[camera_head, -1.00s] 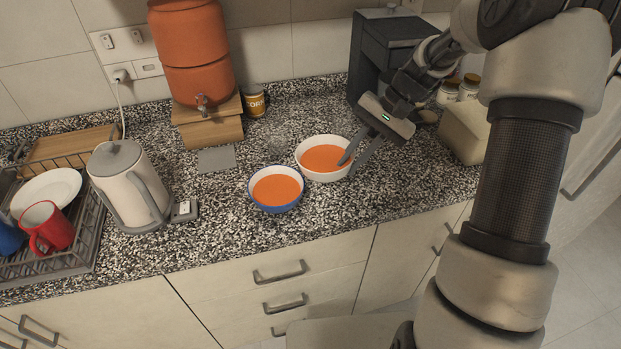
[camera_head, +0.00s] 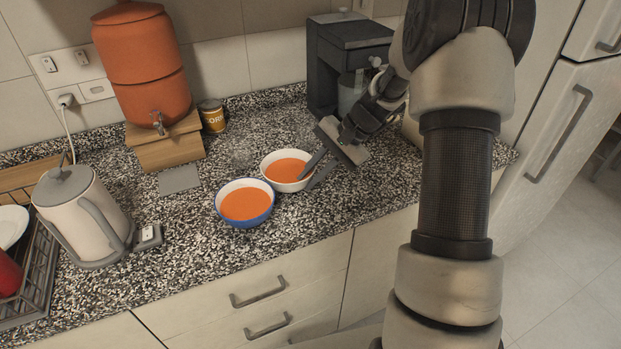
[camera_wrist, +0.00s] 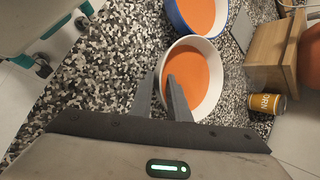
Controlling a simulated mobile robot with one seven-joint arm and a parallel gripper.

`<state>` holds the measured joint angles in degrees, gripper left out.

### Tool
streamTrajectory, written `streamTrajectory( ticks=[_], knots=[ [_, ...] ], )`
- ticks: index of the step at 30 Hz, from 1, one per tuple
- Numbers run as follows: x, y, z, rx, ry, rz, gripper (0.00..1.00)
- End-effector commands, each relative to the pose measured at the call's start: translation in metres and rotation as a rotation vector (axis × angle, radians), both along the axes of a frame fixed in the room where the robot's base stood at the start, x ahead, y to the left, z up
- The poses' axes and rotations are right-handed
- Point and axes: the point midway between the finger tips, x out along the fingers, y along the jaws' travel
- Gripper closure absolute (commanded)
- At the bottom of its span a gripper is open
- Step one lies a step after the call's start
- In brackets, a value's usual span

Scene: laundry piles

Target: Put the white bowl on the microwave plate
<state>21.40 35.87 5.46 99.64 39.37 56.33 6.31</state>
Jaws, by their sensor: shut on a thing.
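The white bowl (camera_head: 269,161), filled with orange soup, stands upright in the head view, behind and to the right of a blue bowl (camera_head: 245,221) with similar soup. My gripper (camera_head: 313,174) is shut on the right side of the white bowl's rim, one finger inside over the soup and one outside. In the wrist view the white bowl (camera_wrist: 213,97) shows the fingers (camera_wrist: 160,92) on either side of its near wall. Whether its base touches the counter is unclear. I see no microwave or microwave plate.
A blue bowl stands close beside the white one. A kettle (camera_head: 83,215), a dish rack (camera_head: 38,290), an orange water dispenser (camera_head: 140,65), a CORN can (camera_head: 213,116) and a dark coffee machine (camera_head: 345,55) stand around. The front-middle counter (camera_head: 300,225) is clear.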

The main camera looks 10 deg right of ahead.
Motion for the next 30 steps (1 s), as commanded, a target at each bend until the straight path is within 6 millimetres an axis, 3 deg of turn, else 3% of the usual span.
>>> streamTrajectory(
  ticks=[12, 13, 16, 24, 30],
  knots=[
    [0.001, 0.0, -0.009, 0.001, -0.002, 0.0, 1.0],
    [0.0, 0.0, -0.009, -0.001, -0.001, 0.0, 0.79],
    [0.0, 0.0, -0.008, -0.001, -0.001, 0.0, 0.66],
    [0.0, 0.0, -0.007, -0.001, -0.001, 0.0, 0.66],
    [0.0, -0.01, 0.009, -0.001, -0.005, -0.002, 0.66]
  ],
)
